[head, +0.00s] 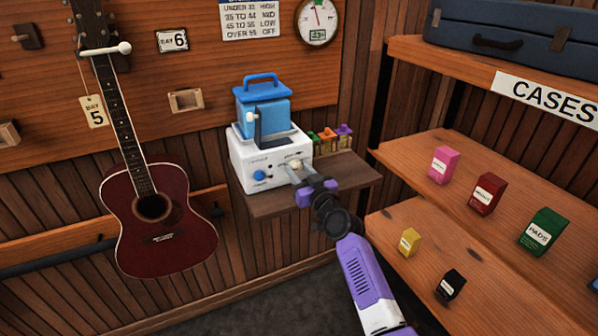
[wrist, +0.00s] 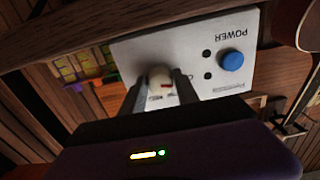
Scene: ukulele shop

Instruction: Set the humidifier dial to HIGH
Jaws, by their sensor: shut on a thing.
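The humidifier (head: 265,160) is a white box with a blue tank (head: 262,108) on top, standing on a small wooden shelf. Its front panel carries a blue button (head: 259,175) and a cream dial (head: 294,163). In the wrist view the dial (wrist: 160,77) shows a small red mark, and the blue button (wrist: 231,61) sits beside the word POWER. My gripper (head: 295,172) is at the panel, its two fingers on either side of the dial, shut on it. The fingers (wrist: 159,86) hide most of the lettering around the dial, so its setting cannot be read.
A red guitar (head: 165,235) hangs at left. A wall chart (head: 250,18) and a round gauge (head: 317,22) hang above. Wooden shelves with small boxes (head: 487,193) stand at right.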

